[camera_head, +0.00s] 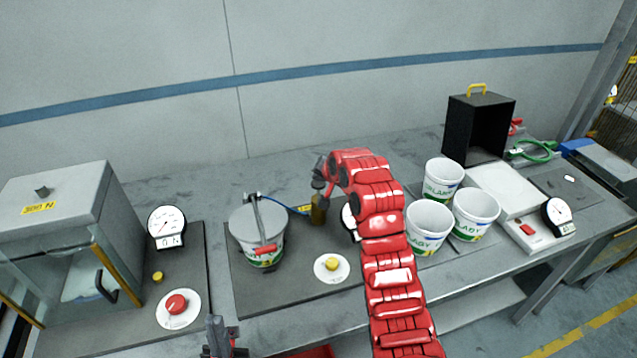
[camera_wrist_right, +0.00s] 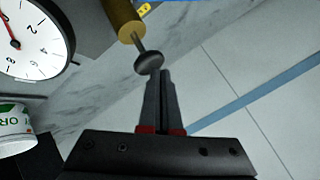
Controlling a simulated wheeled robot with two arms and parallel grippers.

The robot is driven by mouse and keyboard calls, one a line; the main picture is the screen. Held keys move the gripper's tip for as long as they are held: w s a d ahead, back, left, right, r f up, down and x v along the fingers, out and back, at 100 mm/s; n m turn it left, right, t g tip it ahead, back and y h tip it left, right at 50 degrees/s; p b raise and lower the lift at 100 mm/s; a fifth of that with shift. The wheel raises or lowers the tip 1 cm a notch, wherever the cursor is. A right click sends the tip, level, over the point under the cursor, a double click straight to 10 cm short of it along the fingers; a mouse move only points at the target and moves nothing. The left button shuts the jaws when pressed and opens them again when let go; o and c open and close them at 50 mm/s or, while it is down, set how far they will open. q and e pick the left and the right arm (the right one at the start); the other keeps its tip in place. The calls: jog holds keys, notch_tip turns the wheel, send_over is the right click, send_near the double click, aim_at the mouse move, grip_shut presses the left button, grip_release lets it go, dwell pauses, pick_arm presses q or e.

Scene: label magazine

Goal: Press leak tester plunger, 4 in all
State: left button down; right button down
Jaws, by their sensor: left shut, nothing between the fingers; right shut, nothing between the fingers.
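The leak tester's brass pump body (camera_head: 318,212) stands upright on the middle dark mat, with a blue hose running left to a clamped white tub (camera_head: 262,252). Its dark plunger knob (camera_wrist_right: 149,63) sits on a thin rod above the brass body (camera_wrist_right: 123,18). My right gripper (camera_head: 320,178) is shut and empty, pointing down over the pump. In the right wrist view its fingertips (camera_wrist_right: 160,74) are right at the knob; whether they touch it I cannot tell. The tester's gauge (camera_wrist_right: 30,38) is mostly hidden behind my right arm in the head view. My left gripper (camera_head: 220,336) is shut and empty at the bottom edge.
A yellow button on a white disc (camera_head: 333,267) is in front of the pump. Several white tubs (camera_head: 428,228) stand right of my arm beside a scale (camera_head: 525,222). A black box (camera_head: 480,128) is behind. A grey chamber (camera_head: 65,225) and red knob (camera_head: 177,305) are left.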

aim_at(320, 187)
jog(key=shift+f+b, duration=0.85)
jog(key=shift+f, duration=0.95)
dwell(1.0)
dwell(0.4)
jog(key=shift+r, duration=2.35)
jog(key=shift+r, duration=0.15)
jog(key=shift+r, duration=2.4)
